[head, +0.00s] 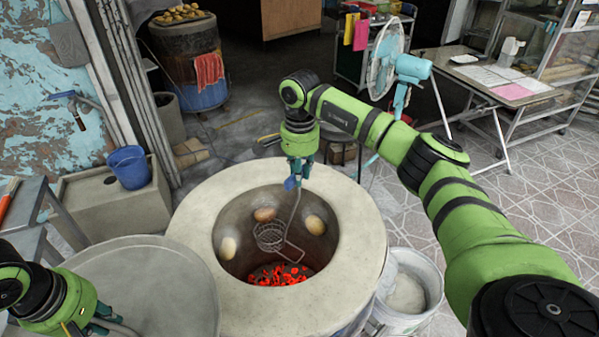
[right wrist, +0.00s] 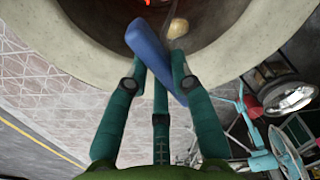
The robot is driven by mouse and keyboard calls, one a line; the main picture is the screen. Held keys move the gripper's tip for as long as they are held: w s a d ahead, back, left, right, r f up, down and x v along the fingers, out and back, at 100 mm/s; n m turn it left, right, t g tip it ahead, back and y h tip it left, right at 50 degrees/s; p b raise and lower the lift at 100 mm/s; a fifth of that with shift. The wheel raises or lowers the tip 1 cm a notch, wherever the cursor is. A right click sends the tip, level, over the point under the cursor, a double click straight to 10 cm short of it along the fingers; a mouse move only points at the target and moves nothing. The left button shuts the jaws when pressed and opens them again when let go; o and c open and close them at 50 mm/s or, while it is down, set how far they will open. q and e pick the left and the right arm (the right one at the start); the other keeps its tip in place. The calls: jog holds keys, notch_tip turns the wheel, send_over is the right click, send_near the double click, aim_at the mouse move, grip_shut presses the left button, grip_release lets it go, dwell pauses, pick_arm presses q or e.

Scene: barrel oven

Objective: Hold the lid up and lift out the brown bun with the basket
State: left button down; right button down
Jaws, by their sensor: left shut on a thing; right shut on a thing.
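The round grey lid (head: 150,282) is off the opening, at the left of the barrel oven (head: 352,235). My left gripper (head: 104,318) is shut at the lid's near-left edge, apparently on its handle, which is mostly hidden. My right gripper (head: 297,172) is shut on the blue handle of the wire basket (head: 270,237); in the right wrist view, the fingers (right wrist: 158,76) close around that blue handle (right wrist: 148,45). The basket hangs inside the oven, just below the brown bun (head: 265,214) on the far wall. Whether they touch is unclear.
Two paler buns, one left (head: 229,247) and one right (head: 315,224), stick to the oven wall. Glowing coals (head: 279,275) lie at the bottom. A white bucket (head: 408,290) stands right of the oven, and a blue bucket (head: 128,167) on a block at left.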

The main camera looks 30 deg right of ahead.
pick_arm(q)
jog(key=shift+w+r+p, duration=0.15)
jog(key=shift+r+p, duration=0.25)
jog(key=shift+r, duration=0.15)
pick_arm(e)
jog(key=shift+w+r, duration=0.2)
jog(key=shift+r, duration=0.25)
jog(key=shift+w+r, duration=0.2)
jog(key=shift+r, duration=0.25)
jog(key=shift+s, duration=0.25)
pick_arm(q)
jog(key=shift+r, duration=0.1)
pick_arm(e)
jog(key=shift+s+a+f, duration=0.1)
jog(key=shift+s+a, duration=0.05)
jog(key=shift+s, duration=0.2)
pick_arm(q)
jog(key=shift+r+p, duration=0.25)
jog(key=shift+p, duration=0.15)
pick_arm(e)
jog(key=shift+s+a, duration=0.3)
jog(key=shift+s, duration=0.7)
jog(key=shift+s+a, duration=0.25)
jog(key=shift+s, duration=0.75)
pick_arm(q)
jog(key=shift+r, duration=0.1)
